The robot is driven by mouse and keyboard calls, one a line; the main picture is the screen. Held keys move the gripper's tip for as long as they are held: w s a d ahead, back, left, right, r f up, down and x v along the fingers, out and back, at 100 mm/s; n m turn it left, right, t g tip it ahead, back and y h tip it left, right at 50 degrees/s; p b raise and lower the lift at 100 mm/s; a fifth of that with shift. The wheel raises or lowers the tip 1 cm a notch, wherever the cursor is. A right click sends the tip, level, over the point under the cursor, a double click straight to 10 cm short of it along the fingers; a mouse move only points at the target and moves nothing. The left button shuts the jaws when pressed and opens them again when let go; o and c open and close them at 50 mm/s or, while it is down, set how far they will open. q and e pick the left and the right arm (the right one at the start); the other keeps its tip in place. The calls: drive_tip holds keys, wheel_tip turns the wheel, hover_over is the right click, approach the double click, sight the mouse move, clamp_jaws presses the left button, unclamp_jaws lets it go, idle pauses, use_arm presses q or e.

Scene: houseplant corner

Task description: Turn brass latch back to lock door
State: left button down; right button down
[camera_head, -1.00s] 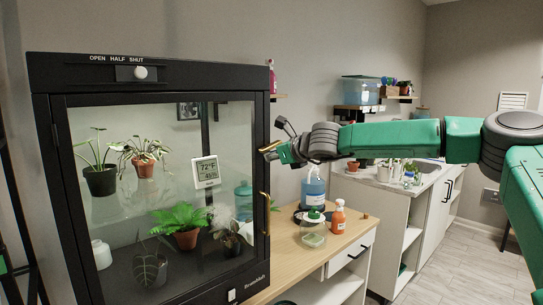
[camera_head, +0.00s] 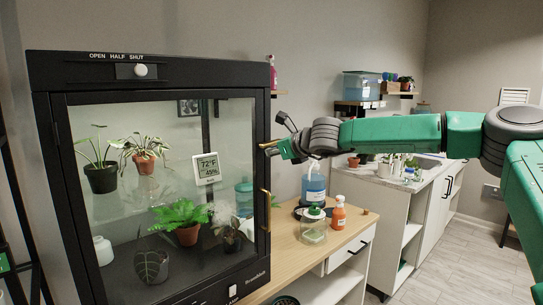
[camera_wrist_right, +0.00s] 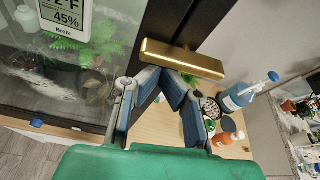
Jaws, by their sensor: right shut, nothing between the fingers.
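The brass latch (camera_head: 268,144) is a short bar on the right edge of the black glass-fronted cabinet door (camera_head: 263,120). In the right wrist view the latch (camera_wrist_right: 182,60) lies nearly level, sticking out across the door's black frame. My right gripper (camera_head: 281,149) is shut and empty beside the latch. In the wrist view its blue-padded fingers (camera_wrist_right: 160,74) form a peak just below the bar; I cannot tell whether they touch it. A vertical brass handle (camera_head: 266,212) is lower on the door, which looks closed. My left gripper is out of view.
Plants in pots, such as a fern (camera_head: 182,216), stand behind the glass with a thermometer display (camera_head: 206,168). Right of the cabinet, a wooden counter (camera_head: 285,255) holds a blue-liquid bottle (camera_head: 313,187), an orange bottle (camera_head: 338,214) and a green-topped jar (camera_head: 314,229).

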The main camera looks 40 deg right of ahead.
drive_tip(key=f, duration=0.1)
drive_tip(key=f+b, duration=0.2)
drive_tip(key=f, duration=0.1)
drive_tip(key=shift+d, duration=0.25)
approach(266, 165)
drive_tip(key=s, duration=0.3)
drive_tip(key=shift+s+d+r+p, duration=0.1)
drive_tip(key=shift+d+r+p, duration=0.15)
drive_tip(key=shift+r+p, duration=0.2)
drive_tip(key=shift+a, duration=0.15)
